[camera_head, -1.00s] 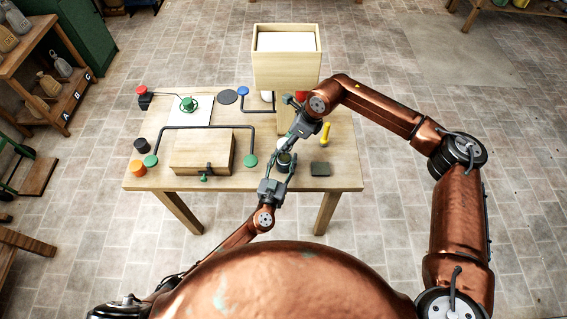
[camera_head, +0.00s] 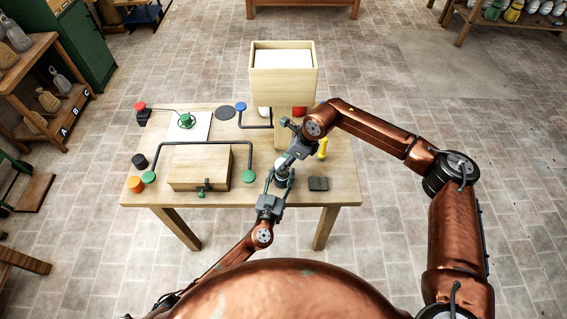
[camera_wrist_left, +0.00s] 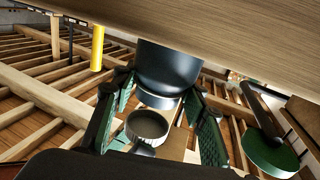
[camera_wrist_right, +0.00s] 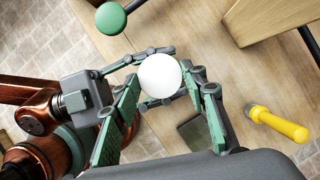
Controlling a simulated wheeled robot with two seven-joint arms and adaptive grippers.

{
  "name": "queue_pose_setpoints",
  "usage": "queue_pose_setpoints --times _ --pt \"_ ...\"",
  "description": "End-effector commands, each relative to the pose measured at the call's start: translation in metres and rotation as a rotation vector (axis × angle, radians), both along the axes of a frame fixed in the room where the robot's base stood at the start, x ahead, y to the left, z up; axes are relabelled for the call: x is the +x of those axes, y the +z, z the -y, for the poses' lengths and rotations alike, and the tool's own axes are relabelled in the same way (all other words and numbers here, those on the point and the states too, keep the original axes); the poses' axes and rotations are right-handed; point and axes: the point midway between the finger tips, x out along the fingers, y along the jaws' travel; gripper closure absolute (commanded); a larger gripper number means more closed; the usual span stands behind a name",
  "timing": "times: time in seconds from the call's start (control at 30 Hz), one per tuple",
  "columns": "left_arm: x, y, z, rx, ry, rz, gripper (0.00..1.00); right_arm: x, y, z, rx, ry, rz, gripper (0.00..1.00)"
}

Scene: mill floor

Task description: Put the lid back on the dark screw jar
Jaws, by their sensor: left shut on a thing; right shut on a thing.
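The dark screw jar (camera_wrist_left: 168,65) stands on the table top, which lies at the top of the left wrist view. My left gripper (camera_head: 279,185) is shut around the jar from the front. The white round lid (camera_wrist_right: 160,75) is between the fingertips of my right gripper (camera_wrist_right: 163,82), which is shut on it. In the head view the lid (camera_head: 281,163) is right over the jar, in line with it. The lid hides the jar's mouth in the right wrist view.
A wooden bin (camera_head: 283,85) stands at the back. The table's front edge is close to my left arm.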

Motion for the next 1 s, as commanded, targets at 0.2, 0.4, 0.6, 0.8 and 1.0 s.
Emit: queue_pose_setpoints --times 0.2,0.4,0.6,0.8,1.0 --pt "0.0 0.0 0.0 0.0 0.0 0.0 1.0 0.0 -0.02 -0.001 0.005 0.001 0.002 0.71" --pt "0.0 0.0 0.0 0.0 0.0 0.0 1.0 0.0 -0.019 -0.001 0.003 0.001 0.003 0.71" --pt "0.0 0.0 0.0 0.0 0.0 0.0 1.0 0.0 -0.019 -0.001 0.003 0.001 0.003 0.71" --pt "0.0 0.0 0.0 0.0 0.0 0.0 1.0 0.0 -0.025 -0.001 0.003 0.001 0.001 0.71" --pt "0.0 0.0 0.0 0.0 0.0 0.0 1.0 0.0 -0.036 -0.001 0.002 0.001 0.002 0.71"
